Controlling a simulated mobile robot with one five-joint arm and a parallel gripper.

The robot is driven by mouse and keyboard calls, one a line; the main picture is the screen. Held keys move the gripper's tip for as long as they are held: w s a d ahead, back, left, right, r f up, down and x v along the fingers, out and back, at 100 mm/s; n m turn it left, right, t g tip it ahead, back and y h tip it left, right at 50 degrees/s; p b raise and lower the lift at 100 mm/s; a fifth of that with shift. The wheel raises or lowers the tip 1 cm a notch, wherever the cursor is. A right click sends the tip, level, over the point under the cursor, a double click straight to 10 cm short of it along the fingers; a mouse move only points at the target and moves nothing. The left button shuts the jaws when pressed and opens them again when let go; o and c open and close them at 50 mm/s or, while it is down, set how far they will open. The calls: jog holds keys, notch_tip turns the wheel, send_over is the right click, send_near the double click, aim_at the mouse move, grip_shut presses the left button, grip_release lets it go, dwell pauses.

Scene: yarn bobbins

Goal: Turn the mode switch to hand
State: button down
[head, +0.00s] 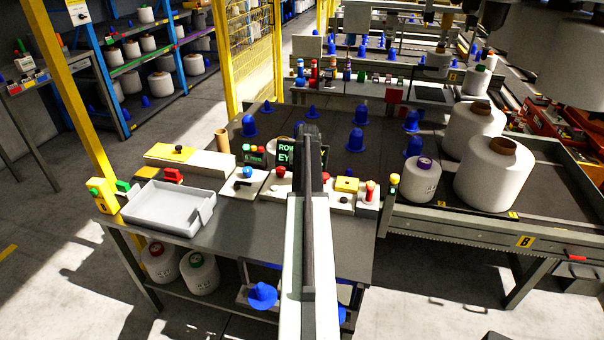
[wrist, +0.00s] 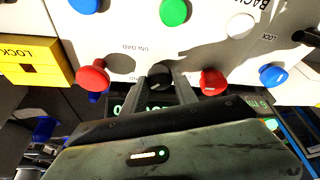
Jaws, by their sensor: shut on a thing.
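A white control panel (wrist: 125,45) fills the upper wrist view, with lettering that appears upside down, including UNLOAD. My gripper (wrist: 161,75) reaches onto it, its two fingers shut on a small dark knob (wrist: 158,74) just below that lettering. I take this knob to be the mode switch; its pointer direction and a hand label cannot be made out. In the head view my arm stretches over the bench and hides the gripper's fingertips and the knob.
Red buttons (wrist: 93,78) and (wrist: 212,82) flank the fingers. A green button (wrist: 173,11), a white button (wrist: 240,25), a blue button (wrist: 272,75) and a yellow lock box (wrist: 35,60) are nearby. A grey tray (head: 165,207) lies left; white bobbins (head: 488,175) stand right.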

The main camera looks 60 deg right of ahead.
dwell(0.4)
jog(key=c, duration=1)
grip_release()
jog(key=shift+d, duration=0.1)
jog(key=p+v, duration=0.7)
jog(key=shift+s+r, duration=0.2)
jog(key=shift+r, duration=0.15)
jog(key=shift+w, duration=0.15)
